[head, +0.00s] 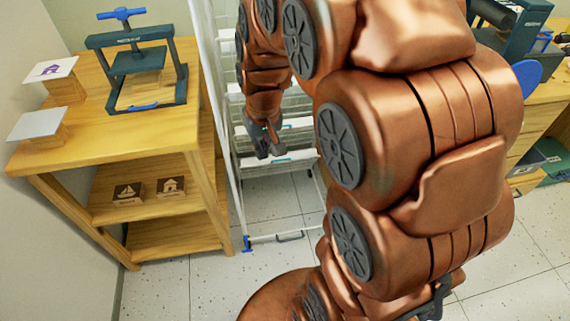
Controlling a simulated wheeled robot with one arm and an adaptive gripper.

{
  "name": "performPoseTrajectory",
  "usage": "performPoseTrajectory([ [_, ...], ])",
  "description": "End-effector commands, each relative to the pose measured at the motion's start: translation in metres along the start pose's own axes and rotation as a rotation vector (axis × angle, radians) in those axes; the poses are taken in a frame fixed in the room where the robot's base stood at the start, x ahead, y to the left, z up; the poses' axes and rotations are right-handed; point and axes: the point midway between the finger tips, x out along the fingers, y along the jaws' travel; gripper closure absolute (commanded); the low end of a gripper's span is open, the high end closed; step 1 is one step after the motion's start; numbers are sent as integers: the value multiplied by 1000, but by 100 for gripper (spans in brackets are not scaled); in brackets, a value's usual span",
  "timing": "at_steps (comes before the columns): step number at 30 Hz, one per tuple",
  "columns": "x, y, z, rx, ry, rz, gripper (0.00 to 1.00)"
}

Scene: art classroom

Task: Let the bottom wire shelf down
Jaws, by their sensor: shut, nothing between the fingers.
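A white wire rack (225,130) stands in the middle left of the head view, behind my arm. Several shelves show as pale front edges with teal tabs. The lowest pale shelf edge (297,156) lies just right of and below my gripper. Near the floor, a thin white bar with a grey handle (290,236) crosses between the rack's sides; I cannot tell whether it is a shelf or the base. My gripper (264,154) is shut and empty, pointing down in front of the rack. Contact with it cannot be told. My arm hides the rack's right part.
A wooden shelf unit (160,140) stands close on the left, with a blue-handled press (135,65) and stamp blocks (128,193) on it. A desk (545,92) with drawers is at the right. A blue foot (247,243) shows at the rack's base.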

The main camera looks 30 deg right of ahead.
Motion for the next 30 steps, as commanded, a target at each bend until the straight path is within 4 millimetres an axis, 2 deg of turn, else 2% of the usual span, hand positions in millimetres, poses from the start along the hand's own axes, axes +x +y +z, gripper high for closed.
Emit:
performPoseTrajectory([
  [1, 34, 9, -15, 17, 14, 2, 100],
  [8, 118, 51, -86, 75, 115, 16, 100],
  [12, 172, 83, -127, 109, 178, 32, 100],
  [19, 259, 140, -181, 161, 276, 66, 100],
  [24, 303, 174, -205, 189, 325, 87, 100],
  [30, 321, 191, -217, 202, 356, 99, 100],
])
